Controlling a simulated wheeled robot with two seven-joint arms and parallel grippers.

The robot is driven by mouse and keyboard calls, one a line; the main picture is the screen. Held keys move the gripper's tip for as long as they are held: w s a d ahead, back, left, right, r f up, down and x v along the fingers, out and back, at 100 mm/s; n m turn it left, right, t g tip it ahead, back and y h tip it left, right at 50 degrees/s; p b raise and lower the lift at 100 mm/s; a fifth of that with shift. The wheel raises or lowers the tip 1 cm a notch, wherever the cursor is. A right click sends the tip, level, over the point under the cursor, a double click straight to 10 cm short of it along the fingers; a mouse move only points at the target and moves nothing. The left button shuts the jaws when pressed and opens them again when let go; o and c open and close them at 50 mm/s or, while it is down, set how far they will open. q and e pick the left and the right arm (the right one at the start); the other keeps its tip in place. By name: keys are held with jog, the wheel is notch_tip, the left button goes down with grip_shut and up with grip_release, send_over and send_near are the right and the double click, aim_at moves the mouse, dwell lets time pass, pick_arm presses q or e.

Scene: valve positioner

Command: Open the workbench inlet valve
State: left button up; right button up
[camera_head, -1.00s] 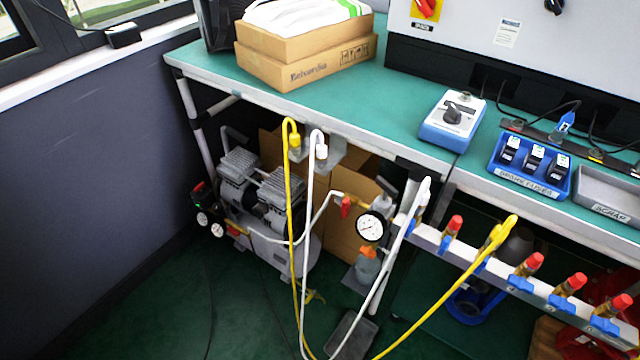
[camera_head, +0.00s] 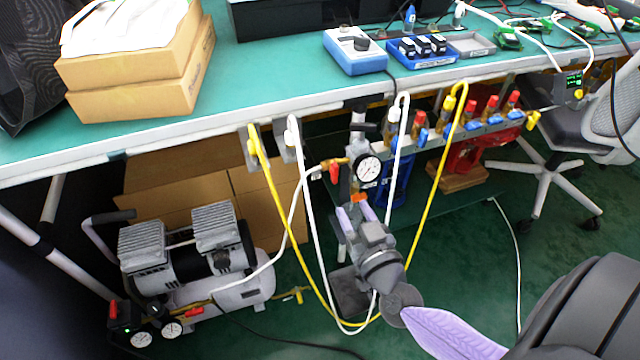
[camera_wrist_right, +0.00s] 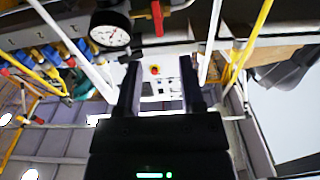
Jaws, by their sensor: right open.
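A small valve with a red lever (camera_head: 333,173) sits on the brass fitting where a white hose joins, left of a round pressure gauge (camera_head: 368,170) under the bench's front edge. Its lever hangs down, roughly across the fitting. My right gripper (camera_head: 357,212) is below the gauge, jaws apart and empty, pointing up toward the regulator. In the right wrist view, the open fingers (camera_wrist_right: 160,88) show with the gauge (camera_wrist_right: 110,32) and red lever (camera_wrist_right: 157,18) beyond them. The lever appears apart from the fingers. My left gripper is not in view.
Yellow hose (camera_head: 430,205) and white hose (camera_head: 310,230) loops hang on both sides of my right gripper. A compressor (camera_head: 190,255) stands at lower left. A rail with several red-capped outlets (camera_head: 471,110) runs right of the gauge. An office chair (camera_head: 560,130) stands at right.

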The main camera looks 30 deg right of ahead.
aim_at(336, 175)
jog(key=b+x, duration=0.2)
jog(key=x, duration=0.6)
jog(key=shift+w+d+f, duration=0.15)
jog(key=shift+w+f, duration=0.05)
jog(key=shift+w+d+r+b, duration=0.1)
jog(key=shift+w+b, duration=0.2)
jog(key=shift+w, duration=0.2)
grip_shut()
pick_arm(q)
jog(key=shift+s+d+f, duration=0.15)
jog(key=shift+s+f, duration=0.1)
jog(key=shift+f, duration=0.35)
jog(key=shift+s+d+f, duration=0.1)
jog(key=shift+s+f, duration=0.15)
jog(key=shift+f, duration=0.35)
